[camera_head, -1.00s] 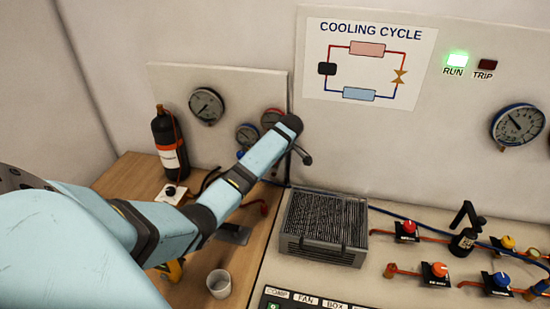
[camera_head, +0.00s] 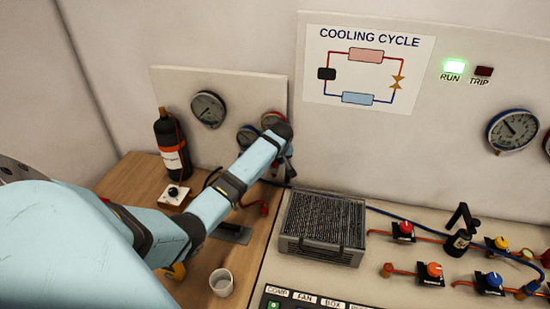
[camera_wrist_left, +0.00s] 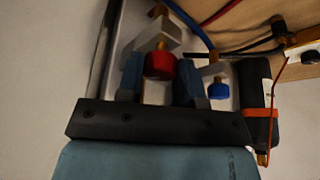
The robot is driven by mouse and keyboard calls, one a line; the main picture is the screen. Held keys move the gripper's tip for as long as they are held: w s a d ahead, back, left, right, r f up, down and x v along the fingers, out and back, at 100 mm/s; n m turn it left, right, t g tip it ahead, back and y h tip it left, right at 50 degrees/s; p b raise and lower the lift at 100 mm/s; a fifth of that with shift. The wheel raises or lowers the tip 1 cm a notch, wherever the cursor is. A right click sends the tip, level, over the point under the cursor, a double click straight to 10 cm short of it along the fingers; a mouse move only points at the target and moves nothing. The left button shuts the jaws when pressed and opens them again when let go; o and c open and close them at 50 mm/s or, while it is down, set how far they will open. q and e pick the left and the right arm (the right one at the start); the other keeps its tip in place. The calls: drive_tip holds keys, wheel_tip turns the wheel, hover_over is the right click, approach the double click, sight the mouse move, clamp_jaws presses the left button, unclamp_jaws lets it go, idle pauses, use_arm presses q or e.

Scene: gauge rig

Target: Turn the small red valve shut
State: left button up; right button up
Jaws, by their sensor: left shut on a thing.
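The small red valve knob (camera_wrist_left: 160,65) shows in the left wrist view on a brass stem, below a pale block. My left gripper (camera_wrist_left: 158,85) has one finger on each side of it and is shut on it. A blue knob (camera_wrist_left: 218,90) sits just right of the fingers. In the head view my left gripper (camera_head: 288,166) is at the right edge of the gauge panel, below the red gauge (camera_head: 272,119). The red knob is hidden there behind my arm. A blue gauge (camera_head: 247,137) is beside the red one. My right gripper is not in view.
A black bottle (camera_head: 171,145) with an orange band stands left of the gauges. A finned grey unit (camera_head: 322,228) is close on the right of my arm. A white cup (camera_head: 221,282) stands in front. Another red knob (camera_head: 405,228) is on the bench valves at right.

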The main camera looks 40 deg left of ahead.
use_arm(q)
drive_tip(key=m+t, duration=0.1)
drive_tip(key=m, duration=0.2)
drive_tip(key=shift+s+a+m+h, duration=0.1)
drive_tip(key=shift+m+h, duration=0.3)
drive_tip(key=m, duration=0.2)
drive_tip(key=m+t+h, duration=0.1)
drive_tip(key=m, duration=0.1)
drive_tip(key=shift+a+h, duration=0.1)
drive_tip(key=shift+h, duration=0.2)
drive_tip(key=shift+m+h, duration=0.6)
drive_tip(key=shift+m, duration=1.2)
drive_tip(key=o, duration=0.6)
drive_tip(key=shift+o, duration=0.2)
drive_tip(key=b+v, duration=0.2)
drive_tip(key=v, duration=1.1)
drive_tip(key=shift+s+r, duration=0.3)
drive_tip(key=shift+r, duration=0.05)
